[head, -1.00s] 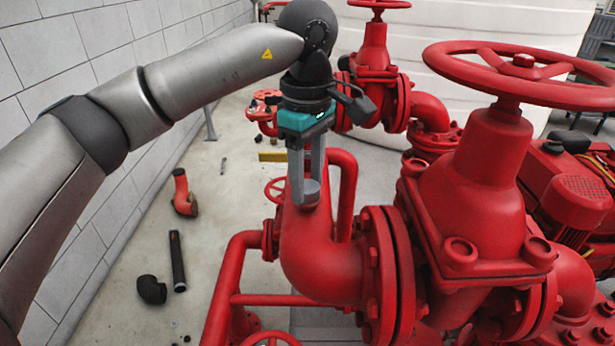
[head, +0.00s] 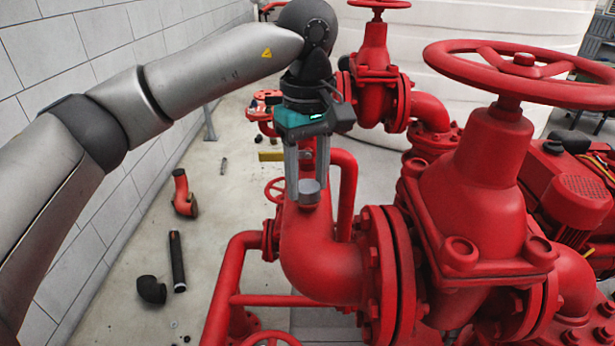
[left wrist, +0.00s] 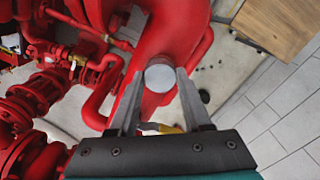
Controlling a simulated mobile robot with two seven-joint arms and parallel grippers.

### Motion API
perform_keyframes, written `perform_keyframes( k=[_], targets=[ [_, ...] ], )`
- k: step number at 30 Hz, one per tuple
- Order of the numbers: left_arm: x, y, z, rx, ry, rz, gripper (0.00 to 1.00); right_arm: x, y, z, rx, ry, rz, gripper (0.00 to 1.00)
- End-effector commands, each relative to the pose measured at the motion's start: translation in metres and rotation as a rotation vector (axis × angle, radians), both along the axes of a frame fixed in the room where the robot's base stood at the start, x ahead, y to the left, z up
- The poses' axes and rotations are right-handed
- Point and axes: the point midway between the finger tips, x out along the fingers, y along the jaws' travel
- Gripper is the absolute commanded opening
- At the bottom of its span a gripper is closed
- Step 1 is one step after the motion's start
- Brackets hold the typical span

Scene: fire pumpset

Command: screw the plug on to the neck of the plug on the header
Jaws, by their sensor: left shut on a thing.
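The plug (head: 310,190) is a small grey metal cylinder over the top of the red header pipe (head: 318,250). My left gripper (head: 304,190) points down and is shut on the plug, with a finger on either side. In the left wrist view the plug's round face (left wrist: 160,77) shows between the two fingertips, against the red pipe (left wrist: 178,30). The neck is hidden under the plug, and I cannot tell whether the two touch. My right gripper is not in view.
A large red valve with a handwheel (head: 520,70) stands close on the right. A red bent pipe (head: 343,190) rises just beside the gripper. A black elbow (head: 152,289), a black tube (head: 177,262) and an orange elbow (head: 183,193) lie on the floor at left.

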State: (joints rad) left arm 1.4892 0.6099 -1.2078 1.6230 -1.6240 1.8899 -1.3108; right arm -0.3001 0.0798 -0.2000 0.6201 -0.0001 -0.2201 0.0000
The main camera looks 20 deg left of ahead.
Motion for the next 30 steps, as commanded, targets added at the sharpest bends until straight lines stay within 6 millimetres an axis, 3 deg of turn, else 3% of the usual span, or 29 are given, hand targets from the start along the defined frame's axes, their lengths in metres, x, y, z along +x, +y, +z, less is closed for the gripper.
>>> perform_keyframes(
  k=[8,17,18,26,30],
  targets=[
    [0.0001,0.0001,0.0002,0.001,-0.001,-0.018,0.0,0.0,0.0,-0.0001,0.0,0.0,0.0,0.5],
    [0.0001,0.0002,-0.0002,0.0,0.0,-0.317,0.0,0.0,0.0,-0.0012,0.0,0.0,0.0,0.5],
    [0.0,0.0001,-0.0001,0.0,0.0,-0.319,0.52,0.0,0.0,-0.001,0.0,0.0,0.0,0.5],
    [0.0,0.0001,0.0,0.0,0.0,-0.313,0.81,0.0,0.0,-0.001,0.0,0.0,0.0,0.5],
    [0.0,0.0001,0.0,0.0,0.0,-0.313,0.84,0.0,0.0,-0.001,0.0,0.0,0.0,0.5]
  ],
)
